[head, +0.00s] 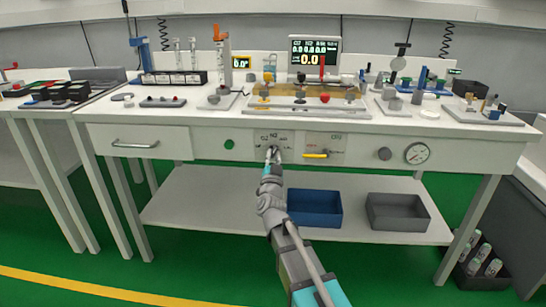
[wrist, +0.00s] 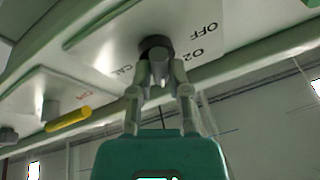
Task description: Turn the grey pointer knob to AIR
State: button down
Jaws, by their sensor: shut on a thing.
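The grey pointer knob (wrist: 155,43) sits on a white label plate (head: 261,137) on the front of the bench. In the wrist view the knob shows as a dark round base, with its front part between my fingers. My gripper (wrist: 158,72) is shut on it, and in the head view my gripper (head: 272,154) covers most of the knob. The wrist view shows the words OFF, O2 and what looks like CAL around the knob. I cannot make out the word AIR. Where the pointer aims is hidden by my fingers.
A yellow lever (head: 316,155) on its own plate is just right of the knob; it also shows in the wrist view (wrist: 68,119). A green button (head: 229,144) is to the left. A grey knob (head: 385,153) and a gauge (head: 417,153) are farther right. Blue (head: 315,222) and grey bins (head: 398,226) stand below.

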jog(key=shift+w, duration=0.1)
jog(key=shift+a+m+h, duration=0.1)
jog(key=shift+m+h, duration=0.5)
jog(key=shift+m, duration=0.7)
jog(key=shift+m+h, duration=0.6)
jog(key=shift+m, duration=0.7)
jog(key=c, duration=0.6)
grip_release()
jog(key=shift+n, duration=0.4)
